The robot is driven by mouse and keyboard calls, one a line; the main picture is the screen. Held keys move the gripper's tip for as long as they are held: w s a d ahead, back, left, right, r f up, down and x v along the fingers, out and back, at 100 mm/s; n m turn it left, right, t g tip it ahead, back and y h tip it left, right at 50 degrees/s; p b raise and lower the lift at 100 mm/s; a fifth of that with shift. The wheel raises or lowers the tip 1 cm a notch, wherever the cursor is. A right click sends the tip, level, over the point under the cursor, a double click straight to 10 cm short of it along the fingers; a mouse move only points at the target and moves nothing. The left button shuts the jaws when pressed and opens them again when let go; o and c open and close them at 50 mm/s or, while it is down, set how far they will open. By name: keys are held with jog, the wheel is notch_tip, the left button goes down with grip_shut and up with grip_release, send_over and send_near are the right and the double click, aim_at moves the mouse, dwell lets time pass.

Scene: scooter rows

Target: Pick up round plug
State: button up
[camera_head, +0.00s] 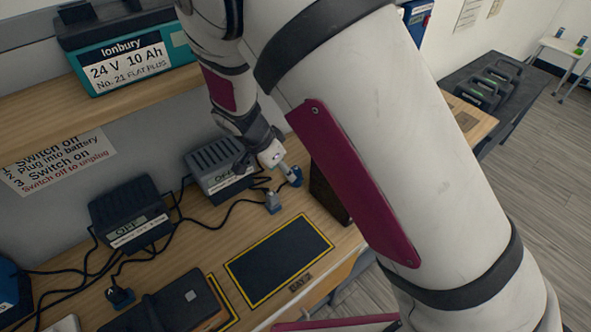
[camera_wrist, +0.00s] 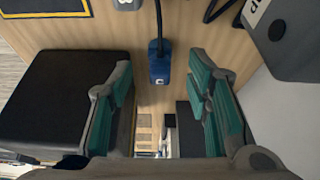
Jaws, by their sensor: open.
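A dark blue plug (camera_wrist: 160,65) with a pale mark stands on the wooden bench in the wrist view, its black cable running up the picture. It also shows in the head view (camera_head: 295,177), close to my gripper. My gripper (camera_wrist: 158,80) is open, with its teal-padded fingers on either side of the plug in the picture and a gap on both sides. A grey plug (camera_head: 273,202) stands nearby; its edge shows in the wrist view (camera_wrist: 128,4). I cannot tell from shape which is round.
Two dark chargers (camera_head: 130,213) (camera_head: 217,166) reading OFF stand along the wall, with loose cables around them. A dark block (camera_wrist: 62,105) is beside my left finger. A yellow-edged bay mat (camera_head: 280,258) is empty. A teal battery (camera_head: 125,52) sits on the shelf.

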aim_at(295, 169)
jog(key=shift+w+d, duration=0.45)
jog(key=shift+d, duration=0.15)
jog(key=shift+w+d, duration=0.4)
jog(key=shift+d, duration=0.2)
jog(key=x, duration=0.5)
jog(key=shift+c, duration=0.2)
grip_shut()
